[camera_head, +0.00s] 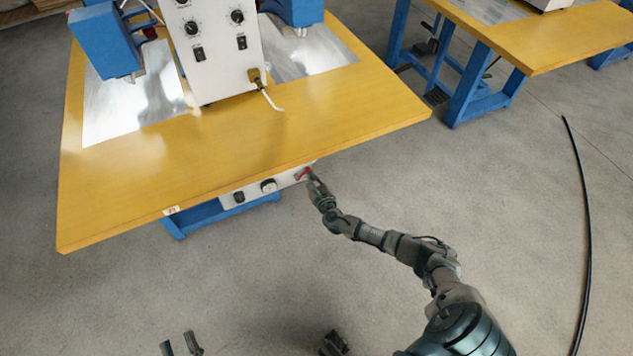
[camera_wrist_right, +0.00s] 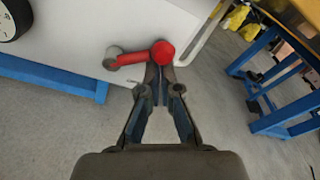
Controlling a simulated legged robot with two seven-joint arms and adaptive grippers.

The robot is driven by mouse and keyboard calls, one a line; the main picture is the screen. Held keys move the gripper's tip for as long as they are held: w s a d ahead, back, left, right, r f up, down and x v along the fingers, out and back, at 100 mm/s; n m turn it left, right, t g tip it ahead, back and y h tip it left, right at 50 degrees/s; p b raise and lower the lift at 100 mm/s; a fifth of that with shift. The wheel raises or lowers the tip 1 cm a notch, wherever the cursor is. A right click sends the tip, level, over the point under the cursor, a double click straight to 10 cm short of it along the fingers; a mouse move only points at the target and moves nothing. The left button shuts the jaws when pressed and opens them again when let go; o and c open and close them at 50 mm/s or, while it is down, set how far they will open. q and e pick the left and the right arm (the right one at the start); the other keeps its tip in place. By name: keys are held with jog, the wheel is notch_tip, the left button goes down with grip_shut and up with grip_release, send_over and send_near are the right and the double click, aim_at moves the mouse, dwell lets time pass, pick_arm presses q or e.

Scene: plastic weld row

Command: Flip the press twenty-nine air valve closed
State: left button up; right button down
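The air valve has a red lever (camera_wrist_right: 135,58) on a grey pivot at the edge of a white panel, with a round red end. The lever lies nearly level in the right wrist view and shows small and red in the head view (camera_head: 303,174). My right gripper (camera_wrist_right: 160,72) has its fingers together, with the tips just under the round red end. They look very close to it; contact is hard to tell. In the head view my right gripper (camera_head: 312,180) is at the table's front edge. My left gripper (camera_head: 179,343) is empty, fingers apart, at the bottom.
The yellow tabletop (camera_head: 330,130) overhangs the white control panel (camera_head: 238,200), which carries a gauge (camera_head: 268,186). A label (camera_head: 171,210) is on the table edge. A white press box (camera_head: 210,45) stands on top. Another yellow table (camera_head: 560,45) stands right.

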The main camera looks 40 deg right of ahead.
aim_at(305, 173)
pick_arm(q)
notch_tip(305, 173, down, 10)
jog(key=s+a+g+y+p, duration=0.2)
jog(key=s+g+p, duration=0.15)
jog(key=g, duration=0.55)
pick_arm(e)
jog(key=r+n+p, duration=0.1)
jog(key=n, duration=0.1)
jog(key=a+r+n+h+p, duration=0.1)
jog(key=n, duration=0.2)
jog(key=a+r+n+p, duration=0.1)
jog(key=n, duration=0.2)
jog(key=shift+w+a+r+t+h+p, duration=0.1)
jog(key=shift+w+r+t+h+p, duration=0.1)
jog(key=shift+w+t+h+p, duration=0.15)
pick_arm(q)
jog(key=s+a+f+g+y, duration=0.1)
jog(key=s+a+f+g, duration=0.1)
jog(key=s, duration=0.3)
jog(key=s+a+f+g+y, duration=0.1)
jog(key=s+a+f+g, duration=0.1)
jog(key=s+g, duration=0.3)
jog(key=shift+s+f, duration=0.2)
jog(key=shift+f, duration=0.55)
pick_arm(e)
jog(key=shift+a, duration=0.1)
pick_arm(q)
jog(key=shift+y, duration=0.3)
jog(key=shift+w, duration=0.1)
